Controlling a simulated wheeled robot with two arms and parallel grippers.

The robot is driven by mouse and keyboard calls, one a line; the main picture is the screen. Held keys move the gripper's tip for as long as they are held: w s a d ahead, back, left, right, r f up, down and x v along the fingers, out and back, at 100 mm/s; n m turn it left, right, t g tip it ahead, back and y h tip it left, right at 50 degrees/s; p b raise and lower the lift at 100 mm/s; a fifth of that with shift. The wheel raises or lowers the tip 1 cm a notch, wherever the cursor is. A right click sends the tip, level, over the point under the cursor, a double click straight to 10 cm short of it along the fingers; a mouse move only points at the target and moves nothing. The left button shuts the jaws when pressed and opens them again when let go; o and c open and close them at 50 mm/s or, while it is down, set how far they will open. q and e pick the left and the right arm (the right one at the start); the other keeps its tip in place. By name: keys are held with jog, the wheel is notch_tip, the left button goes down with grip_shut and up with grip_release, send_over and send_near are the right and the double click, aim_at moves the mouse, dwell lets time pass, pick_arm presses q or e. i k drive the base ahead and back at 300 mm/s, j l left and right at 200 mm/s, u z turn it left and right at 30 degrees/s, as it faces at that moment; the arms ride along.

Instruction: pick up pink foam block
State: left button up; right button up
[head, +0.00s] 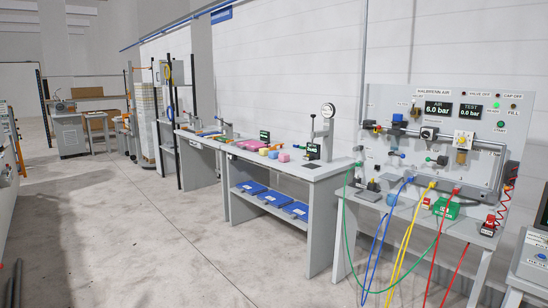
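A small pink block (284,157) sits on the long grey workbench (322,172), near the bench's middle. A larger pink or reddish piece (249,145) lies farther left on the same bench. Small yellow (273,154) and blue (263,151) pieces lie between them. They are too small to tell which is foam. Neither of my grippers is in view.
Blue bins (250,187) stand on the bench's lower shelf. An air test panel (440,140) stands on a separate table at right, with coloured hoses (408,240) hanging to the floor. The concrete floor (140,230) before the bench is clear.

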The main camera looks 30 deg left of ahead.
aim_at(284, 158)
jog(key=i+j+u, duration=1.15)
jog(key=i, duration=0.15)
jog(key=i+u, duration=0.35)
jog(key=i, duration=2)
jog(key=j, duration=0.1)
